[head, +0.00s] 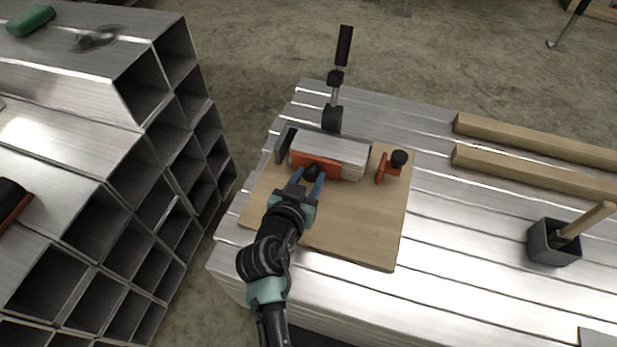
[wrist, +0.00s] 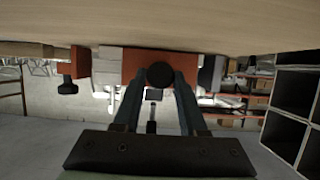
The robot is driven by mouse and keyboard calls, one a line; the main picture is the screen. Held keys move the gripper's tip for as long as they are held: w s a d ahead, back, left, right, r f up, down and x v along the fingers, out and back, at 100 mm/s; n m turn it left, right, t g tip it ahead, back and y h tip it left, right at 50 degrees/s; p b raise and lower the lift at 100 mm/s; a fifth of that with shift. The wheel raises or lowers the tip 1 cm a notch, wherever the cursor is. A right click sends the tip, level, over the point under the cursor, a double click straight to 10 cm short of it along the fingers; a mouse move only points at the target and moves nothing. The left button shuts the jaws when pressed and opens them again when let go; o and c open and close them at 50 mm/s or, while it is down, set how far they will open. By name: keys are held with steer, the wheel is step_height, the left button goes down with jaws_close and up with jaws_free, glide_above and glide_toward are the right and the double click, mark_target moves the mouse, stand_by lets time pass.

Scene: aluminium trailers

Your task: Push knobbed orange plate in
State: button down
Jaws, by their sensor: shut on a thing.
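The knobbed orange plate (head: 316,166) stands against the near face of a silver metal block (head: 330,148) on a wooden board (head: 345,225). Its black knob (wrist: 160,75) sits between the fingertips of my gripper (wrist: 158,84) in the wrist view. My gripper (head: 314,182) is shut on the knob, reaching in from the near side. The plate (wrist: 133,66) also shows behind the knob in the wrist view. Whether the plate touches the block is hard to tell.
A second orange piece with a black knob (head: 398,160) stands right of the block. A dark upright piece (head: 284,144) is at its left, a black-handled clamp (head: 333,115) behind. Stacked square tubes (head: 150,140) rise at left. The board's near part is clear.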

steer(key=shift+c, duration=2.4)
jaws_free()
steer(key=p+v, duration=0.3)
steer(key=v, duration=1)
steer(key=shift+p, duration=0.3)
